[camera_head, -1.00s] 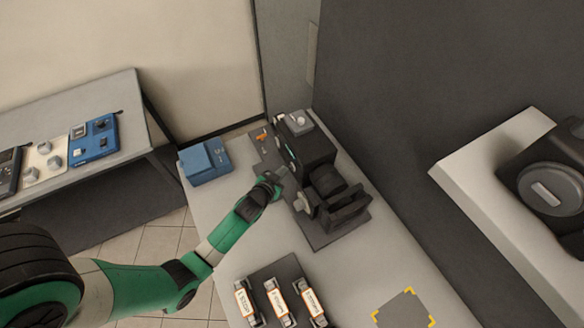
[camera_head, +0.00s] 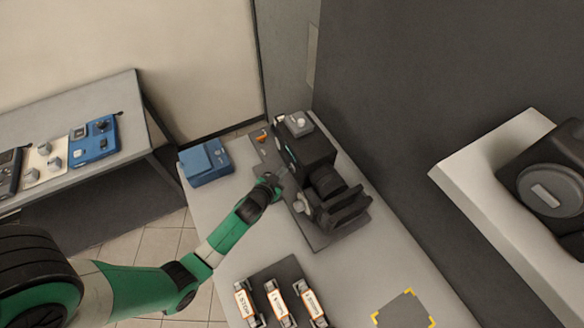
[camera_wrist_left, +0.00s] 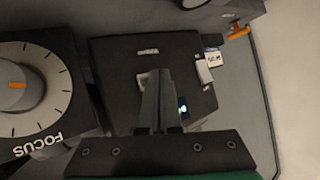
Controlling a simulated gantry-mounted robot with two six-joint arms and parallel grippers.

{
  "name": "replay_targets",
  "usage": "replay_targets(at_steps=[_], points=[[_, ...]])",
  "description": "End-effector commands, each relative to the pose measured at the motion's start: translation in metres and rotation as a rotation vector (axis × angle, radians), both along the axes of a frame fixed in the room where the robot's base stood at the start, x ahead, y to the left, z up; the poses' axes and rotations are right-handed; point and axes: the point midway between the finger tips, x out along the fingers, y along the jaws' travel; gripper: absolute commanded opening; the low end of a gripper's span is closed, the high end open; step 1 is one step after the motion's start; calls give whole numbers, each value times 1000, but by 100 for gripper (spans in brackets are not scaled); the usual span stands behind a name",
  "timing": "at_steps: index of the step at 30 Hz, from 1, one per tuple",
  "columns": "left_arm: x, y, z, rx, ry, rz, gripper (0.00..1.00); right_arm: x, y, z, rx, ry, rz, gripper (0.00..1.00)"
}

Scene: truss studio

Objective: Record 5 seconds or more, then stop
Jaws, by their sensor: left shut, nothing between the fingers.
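A black camera (camera_head: 312,150) stands on a dark base plate on the table. My left gripper (camera_head: 284,173) is shut and empty at the camera's left side. In the left wrist view the shut fingers (camera_wrist_left: 158,90) lie over the camera's dark side panel (camera_wrist_left: 120,75). A small bright light (camera_wrist_left: 183,109) shows on the panel just right of the fingers, and a pale button-like part (camera_wrist_left: 203,71) is farther right. The fingers hide part of the panel; I cannot tell whether they touch it. My right gripper is not in view.
A dial marked FOCUS (camera_wrist_left: 20,88) is left of the panel. An orange lever (camera_wrist_left: 239,33) is at upper right. A blue box (camera_head: 205,162) stands left of the camera. Several orange-and-white labelled items lie on a dark mat (camera_head: 274,272). The table front is partly clear.

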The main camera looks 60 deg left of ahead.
Motion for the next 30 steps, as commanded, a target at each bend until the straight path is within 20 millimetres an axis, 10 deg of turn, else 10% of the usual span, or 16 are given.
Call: replay_targets(at_steps=[30], points=[[8, 0, -1, 0, -2, -1, 0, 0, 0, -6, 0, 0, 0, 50]])
